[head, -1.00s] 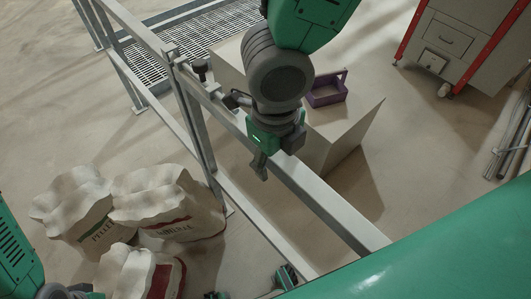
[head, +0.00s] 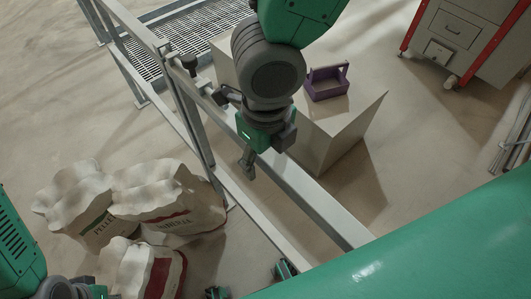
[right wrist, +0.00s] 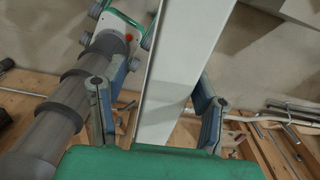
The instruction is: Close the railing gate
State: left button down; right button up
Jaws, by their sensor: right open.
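The railing gate (head: 310,193) is a grey metal frame with an upper and a lower rail, running from the post (head: 187,110) toward the lower right in the head view. My right gripper (head: 247,162) is at its upper rail, pointing down. In the right wrist view, the pale rail (right wrist: 178,75) passes between the spread fingers of this gripper (right wrist: 157,115); whether either finger touches it is unclear. The gate's near end is hidden behind my green body. Finger parts of my left gripper (head: 250,283) show apart at the bottom edge; its base is cut off.
Several feed sacks (head: 165,205) lie on the floor left of the gate. A grey block (head: 340,135) with a purple tote (head: 327,88) stands beyond it. A metal grating (head: 190,40) lies at the back. A cabinet with red edges (head: 465,40) stands at upper right.

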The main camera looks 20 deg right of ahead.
jog(key=shift+a+r, duration=0.1)
jog(key=shift+a, duration=0.15)
jog(key=r, duration=0.3)
jog(key=shift+w+a+r, duration=0.3)
jog(key=shift+a, duration=0.05)
notch_tip(320, 180, up, 8)
jog(key=d, duration=0.1)
jog(key=shift+s+d, duration=0.15)
jog(key=shift+d, duration=0.05)
jog(key=shift+a, duration=0.25)
jog(key=shift+d, duration=0.15)
